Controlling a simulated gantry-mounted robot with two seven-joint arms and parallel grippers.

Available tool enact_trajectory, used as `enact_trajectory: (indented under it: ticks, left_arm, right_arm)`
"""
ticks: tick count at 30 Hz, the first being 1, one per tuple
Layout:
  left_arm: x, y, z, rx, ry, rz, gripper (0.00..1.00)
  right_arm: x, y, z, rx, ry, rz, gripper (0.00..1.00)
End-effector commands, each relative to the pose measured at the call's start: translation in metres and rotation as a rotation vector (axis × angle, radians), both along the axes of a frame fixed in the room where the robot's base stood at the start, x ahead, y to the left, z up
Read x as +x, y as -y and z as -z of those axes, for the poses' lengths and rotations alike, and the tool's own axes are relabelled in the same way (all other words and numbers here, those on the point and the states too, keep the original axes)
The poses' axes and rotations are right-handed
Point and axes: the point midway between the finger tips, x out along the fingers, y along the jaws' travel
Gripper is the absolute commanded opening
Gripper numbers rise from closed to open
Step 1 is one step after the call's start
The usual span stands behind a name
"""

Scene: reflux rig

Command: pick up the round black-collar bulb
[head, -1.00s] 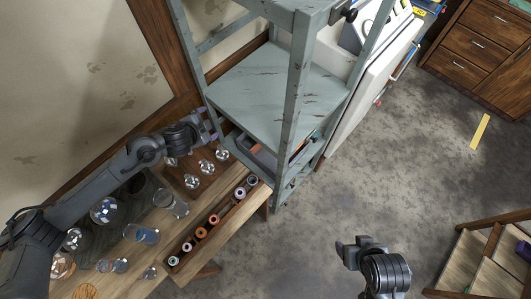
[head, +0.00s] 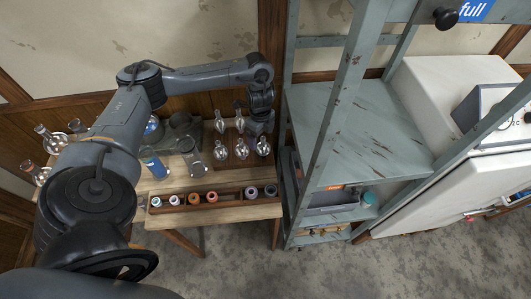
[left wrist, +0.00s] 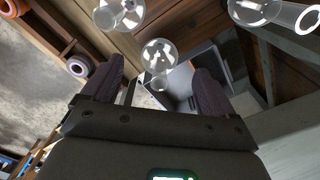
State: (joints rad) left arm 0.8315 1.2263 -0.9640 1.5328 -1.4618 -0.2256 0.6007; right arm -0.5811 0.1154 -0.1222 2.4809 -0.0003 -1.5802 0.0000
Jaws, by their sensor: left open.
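Several clear glass bulbs stand in a wooden holder on the bench in the head view, among them front bulbs (head: 241,149) and (head: 263,147) and back bulbs (head: 219,123) and (head: 239,120). I cannot tell which one has the black collar. My left gripper (head: 259,130) is at the right end of this group, close beside the bulbs. In the left wrist view its dark fingers (left wrist: 157,72) are apart, with a round clear bulb (left wrist: 158,54) seen ahead between them, not gripped. Its collar is not clear. My right gripper is not in view.
A rack of coloured-ring vials (head: 215,199) runs along the bench's front edge. A beaker of blue liquid (head: 155,166) and other glassware (head: 192,158) stand to the left. A grey-green shelf unit (head: 350,115) stands close on the right.

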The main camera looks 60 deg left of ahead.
Motion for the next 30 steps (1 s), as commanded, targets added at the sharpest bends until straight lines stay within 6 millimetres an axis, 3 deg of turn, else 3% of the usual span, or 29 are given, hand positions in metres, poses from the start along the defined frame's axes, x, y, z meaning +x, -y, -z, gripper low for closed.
enact_trajectory:
  ticks: [10, 21, 29, 30]
  left_arm:
    - [0.001, 0.003, 0.021, -0.002, 0.001, 0.002, 0.87]
    - [0.003, 0.007, 0.061, -0.001, 0.001, 0.001, 0.87]
    - [0.003, 0.007, 0.063, 0.001, 0.002, 0.002, 0.87]
    - [0.003, 0.007, 0.063, 0.0, 0.002, 0.002, 0.81]
  right_arm:
    - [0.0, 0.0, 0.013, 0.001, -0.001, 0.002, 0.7]
    - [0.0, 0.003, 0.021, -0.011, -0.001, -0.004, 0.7]
    - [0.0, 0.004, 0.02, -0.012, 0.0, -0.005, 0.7]
    - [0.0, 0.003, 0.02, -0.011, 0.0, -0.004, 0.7]
